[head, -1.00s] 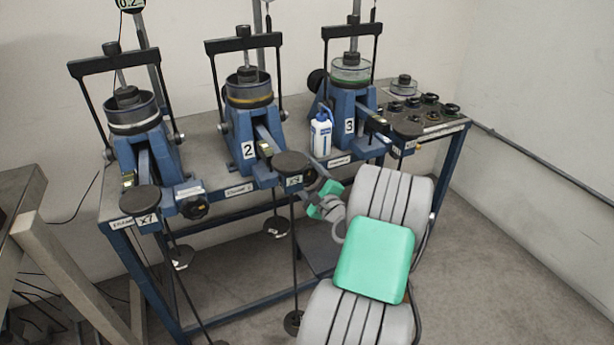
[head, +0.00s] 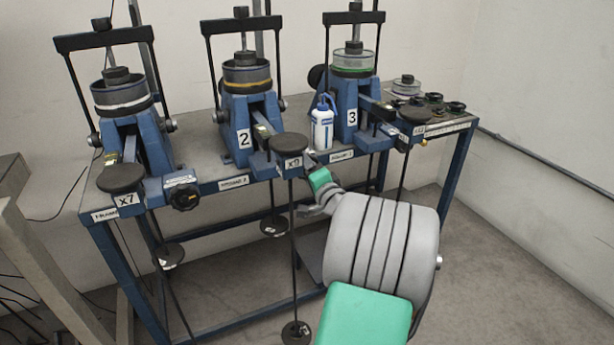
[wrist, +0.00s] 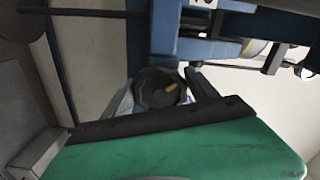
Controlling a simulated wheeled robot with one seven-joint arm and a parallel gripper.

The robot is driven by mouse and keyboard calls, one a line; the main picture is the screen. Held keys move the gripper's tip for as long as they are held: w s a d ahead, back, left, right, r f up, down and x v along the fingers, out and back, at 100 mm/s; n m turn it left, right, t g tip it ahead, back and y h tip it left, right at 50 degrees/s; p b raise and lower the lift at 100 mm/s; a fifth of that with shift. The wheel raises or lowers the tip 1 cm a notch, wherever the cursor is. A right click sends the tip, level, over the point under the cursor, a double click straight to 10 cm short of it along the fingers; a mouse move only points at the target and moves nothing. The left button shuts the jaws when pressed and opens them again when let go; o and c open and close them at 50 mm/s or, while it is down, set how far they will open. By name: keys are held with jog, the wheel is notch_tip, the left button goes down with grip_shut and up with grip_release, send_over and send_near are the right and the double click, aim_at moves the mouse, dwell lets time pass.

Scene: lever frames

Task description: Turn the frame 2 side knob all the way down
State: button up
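Frame 2 (head: 236,115) is the middle blue lever frame, marked "2", with a yellow-banded pot on top. Its side knob is hidden in the head view behind my gripper (head: 314,186), which is at the bench's front edge just right of the x9 weight plate. In the wrist view a dark round knob (wrist: 158,90) with an orange-yellow mark shows beyond the green gripper body. Pale finger-like parts lie close on both sides of the knob. I cannot tell whether they touch it.
Frame 1 (head: 134,143) stands left with its own black knob (head: 183,196). Frame 3 (head: 346,105) stands right. A white bottle (head: 322,126) stands between frames 2 and 3. The x9 weight plate (head: 289,143) and its hanging rod (head: 293,240) are just left of my gripper.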

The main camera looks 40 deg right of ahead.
jog(key=shift+o, duration=0.7)
jog(key=shift+w, duration=0.1)
jog(key=shift+o, duration=0.6)
jog(key=shift+s+d, duration=0.3)
jog(key=shift+s, duration=0.05)
jog(key=shift+b+v, duration=0.65)
jog(key=shift+v, duration=2.25)
jog(key=shift+a, duration=0.1)
